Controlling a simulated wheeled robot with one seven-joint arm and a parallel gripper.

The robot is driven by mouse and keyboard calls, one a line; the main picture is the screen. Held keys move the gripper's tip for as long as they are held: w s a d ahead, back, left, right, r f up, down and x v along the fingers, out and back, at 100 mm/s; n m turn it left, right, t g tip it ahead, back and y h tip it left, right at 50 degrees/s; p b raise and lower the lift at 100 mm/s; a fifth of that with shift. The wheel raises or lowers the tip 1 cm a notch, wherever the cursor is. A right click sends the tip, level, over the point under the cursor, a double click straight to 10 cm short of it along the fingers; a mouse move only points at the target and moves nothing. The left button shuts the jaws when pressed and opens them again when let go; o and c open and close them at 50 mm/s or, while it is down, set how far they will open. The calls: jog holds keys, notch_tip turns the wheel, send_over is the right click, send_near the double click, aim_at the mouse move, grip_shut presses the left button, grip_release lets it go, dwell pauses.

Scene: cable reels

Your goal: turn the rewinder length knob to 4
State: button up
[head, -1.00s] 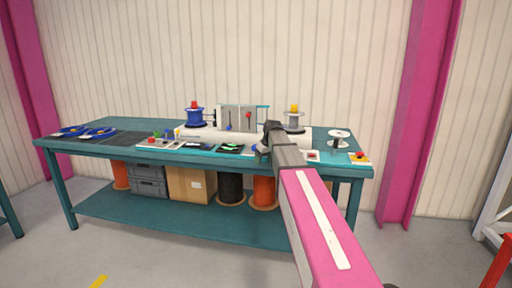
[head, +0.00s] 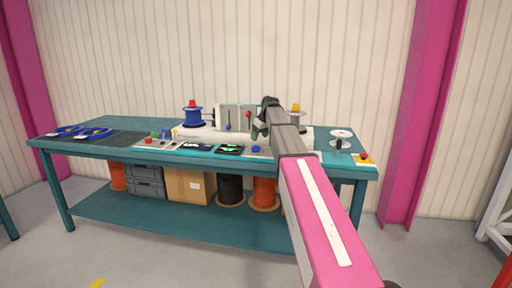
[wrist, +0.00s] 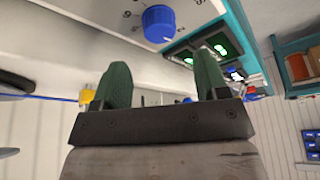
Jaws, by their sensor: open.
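The blue length knob (head: 256,149) sits on a light panel near the bench's front edge in the head view. In the wrist view the blue knob (wrist: 159,23) is near the top, with a dial of printed numbers partly visible around it; its exact setting is too small to tell. My gripper (wrist: 160,85) shows two green fingertips spread apart with nothing between them. In the head view my gripper (head: 257,130) is above and just behind the knob, apart from it. The rewinder panel (head: 235,118) with levers stands behind.
The teal bench (head: 110,147) carries a blue reel (head: 193,115), green-lit displays (head: 230,149), small coloured buttons (head: 156,138) at left, a white spool (head: 340,136) and a yellow box with a red button (head: 364,159) at right. Blue coils (head: 97,133) lie at far left.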

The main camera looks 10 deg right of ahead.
aim_at(256, 146)
jog(key=x, duration=0.7)
jog(key=c, duration=0.9)
